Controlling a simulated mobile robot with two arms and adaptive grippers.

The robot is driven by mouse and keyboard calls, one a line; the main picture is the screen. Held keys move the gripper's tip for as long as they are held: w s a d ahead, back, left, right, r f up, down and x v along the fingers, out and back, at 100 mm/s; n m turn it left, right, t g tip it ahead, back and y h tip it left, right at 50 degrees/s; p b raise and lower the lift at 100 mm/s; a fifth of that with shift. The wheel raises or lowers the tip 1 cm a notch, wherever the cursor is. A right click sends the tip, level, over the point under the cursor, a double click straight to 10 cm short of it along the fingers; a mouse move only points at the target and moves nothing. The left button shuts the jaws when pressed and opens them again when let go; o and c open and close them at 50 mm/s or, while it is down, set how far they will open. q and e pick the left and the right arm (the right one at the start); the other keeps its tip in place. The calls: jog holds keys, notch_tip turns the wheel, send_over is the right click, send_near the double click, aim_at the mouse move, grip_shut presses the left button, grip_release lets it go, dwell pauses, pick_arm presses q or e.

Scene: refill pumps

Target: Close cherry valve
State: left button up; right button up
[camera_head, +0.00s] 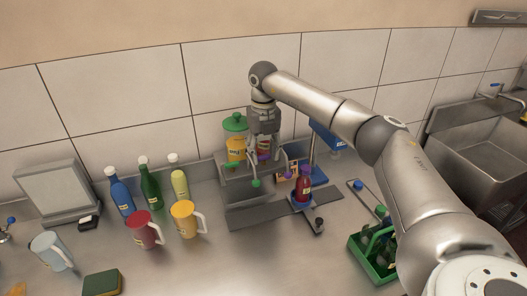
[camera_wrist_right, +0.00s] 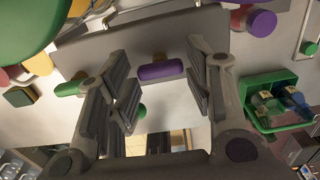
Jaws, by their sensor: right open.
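My right gripper (camera_head: 264,162) is over the dispenser stand at the back wall, fingers pointing down. In the right wrist view its fingers (camera_wrist_right: 160,86) are apart, with a purple valve handle (camera_wrist_right: 160,71) seen in the gap between them. I see no contact with the handle. A green valve handle (camera_wrist_right: 72,88) lies to the left, partly behind a finger. Which handle is cherry's, I cannot tell. The dispenser jar (camera_head: 236,153) has a green lid; the gripper hides part of the dispenser.
A red bottle with a purple cap (camera_head: 303,187) stands right of the gripper. A green crate (camera_head: 372,253) is at front right, beside my arm. A red mug (camera_head: 146,232), a yellow mug (camera_head: 184,220) and several bottles stand left. The counter's front middle is clear.

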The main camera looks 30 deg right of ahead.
aim_at(264, 156)
jog(key=shift+r, duration=4)
